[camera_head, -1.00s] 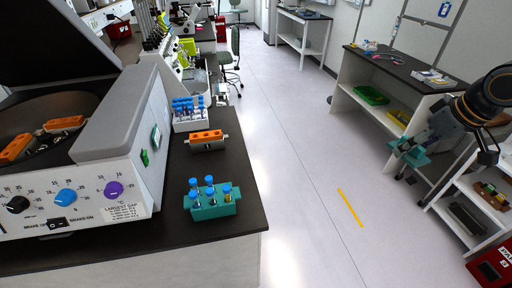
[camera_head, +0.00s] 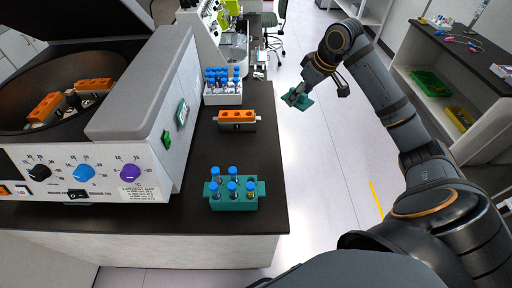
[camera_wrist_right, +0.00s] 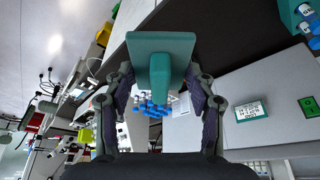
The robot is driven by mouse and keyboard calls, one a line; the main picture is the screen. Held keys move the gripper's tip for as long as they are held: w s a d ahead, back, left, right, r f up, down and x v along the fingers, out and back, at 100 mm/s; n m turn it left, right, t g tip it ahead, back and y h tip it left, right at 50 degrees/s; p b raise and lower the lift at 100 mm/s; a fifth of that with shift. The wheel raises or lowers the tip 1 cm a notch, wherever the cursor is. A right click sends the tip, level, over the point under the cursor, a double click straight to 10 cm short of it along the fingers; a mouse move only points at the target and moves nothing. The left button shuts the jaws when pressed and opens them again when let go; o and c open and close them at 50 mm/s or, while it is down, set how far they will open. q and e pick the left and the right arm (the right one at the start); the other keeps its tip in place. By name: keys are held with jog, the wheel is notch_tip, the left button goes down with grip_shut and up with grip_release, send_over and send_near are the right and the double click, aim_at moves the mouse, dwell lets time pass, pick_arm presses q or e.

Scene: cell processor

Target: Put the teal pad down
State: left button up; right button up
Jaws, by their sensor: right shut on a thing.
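The teal pad (camera_head: 297,97) is in my right gripper (camera_head: 303,88), which is shut on it. They are over the floor, to the right of the dark bench top in the head view. In the right wrist view the pad (camera_wrist_right: 161,50) shows as a flat teal plate with a thick grip block, between the two fingers of my right gripper (camera_wrist_right: 163,85). A teal rack (camera_head: 236,196) with several blue-capped tubes stands on the bench near its front right corner. My left gripper is not in view.
On the bench (camera_head: 200,160) stand an orange rotor bucket (camera_head: 237,117), a white rack of blue-capped tubes (camera_head: 222,95) and an open centrifuge (camera_head: 150,110). The bench has clear room between the orange bucket and the teal rack. A shelf unit (camera_head: 425,60) stands at the right.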

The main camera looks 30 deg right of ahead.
jog(key=w+a+f, duration=0.4)
jog(key=a+f, duration=0.1)
jog(key=f, duration=0.3)
jog(key=p, duration=0.2)
send_over(256, 147)
jog(key=s, duration=0.1)
jog(key=f, duration=0.8)
jog(key=shift+s+d+f, duration=0.1)
jog(key=shift+d+f, duration=0.15)
jog(key=shift+f, duration=0.15)
notch_tip(256, 147, down, 4)
jog(key=shift+f+p, duration=0.1)
jog(key=shift+p, duration=0.2)
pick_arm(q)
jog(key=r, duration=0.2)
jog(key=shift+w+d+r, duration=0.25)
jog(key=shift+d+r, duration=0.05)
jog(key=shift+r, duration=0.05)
pick_arm(e)
jog(key=shift+f, duration=0.1)
